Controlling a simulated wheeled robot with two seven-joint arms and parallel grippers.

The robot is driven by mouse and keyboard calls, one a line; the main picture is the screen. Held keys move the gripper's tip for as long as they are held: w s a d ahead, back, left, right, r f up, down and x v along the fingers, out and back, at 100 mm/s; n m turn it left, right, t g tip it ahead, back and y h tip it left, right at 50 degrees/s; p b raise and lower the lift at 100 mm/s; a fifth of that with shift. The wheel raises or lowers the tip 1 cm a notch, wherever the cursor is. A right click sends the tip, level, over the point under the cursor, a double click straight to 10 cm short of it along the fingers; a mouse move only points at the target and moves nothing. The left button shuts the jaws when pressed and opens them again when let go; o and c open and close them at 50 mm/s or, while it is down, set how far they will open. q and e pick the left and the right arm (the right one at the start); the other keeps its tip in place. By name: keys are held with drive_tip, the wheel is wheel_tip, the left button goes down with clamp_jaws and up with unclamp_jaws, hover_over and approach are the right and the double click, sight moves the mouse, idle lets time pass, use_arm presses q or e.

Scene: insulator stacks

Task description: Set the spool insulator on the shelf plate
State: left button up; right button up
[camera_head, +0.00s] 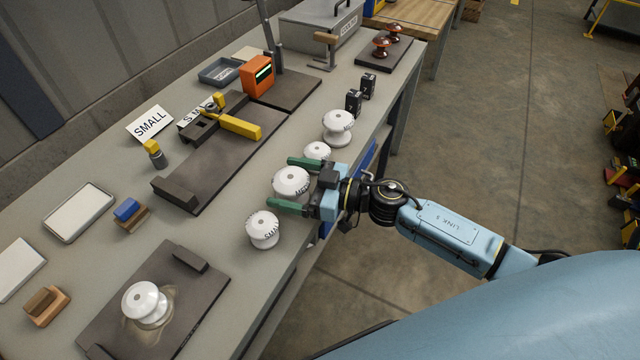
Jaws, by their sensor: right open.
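Several white spool insulators stand along the front edge of the bench. One lettered insulator (291,181) is between the green fingers of my right gripper (281,182), which is open around it; I cannot tell whether they touch. A "small" insulator (263,228) stands nearer, a smaller one (317,151) just beyond, and a larger one (338,126) farther back. Another white insulator (146,303) sits on a dark plate (207,297) at lower left. I cannot tell which plate is the shelf plate. My left gripper is out of view.
A long dark fixture plate (215,165) with a yellow clamp (240,126) lies mid-bench. Behind are an orange meter (257,76) and a "SMALL" card (150,123). Two black blocks (354,102) stand at right. Brown insulators (381,46) sit on a far dark plate (397,57).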

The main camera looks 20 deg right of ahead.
drive_tip(key=shift+s+d+f, duration=0.15)
drive_tip(key=shift+s+d, duration=0.05)
drive_tip(key=shift+d, duration=0.05)
drive_tip(key=v, duration=0.4)
drive_tip(key=shift+s+a+f, duration=0.1)
drive_tip(key=shift+s, duration=0.05)
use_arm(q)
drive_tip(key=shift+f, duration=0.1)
use_arm(e)
drive_tip(key=v, duration=0.8)
drive_tip(key=shift+s+d, duration=0.25)
drive_tip(key=shift+s, duration=0.05)
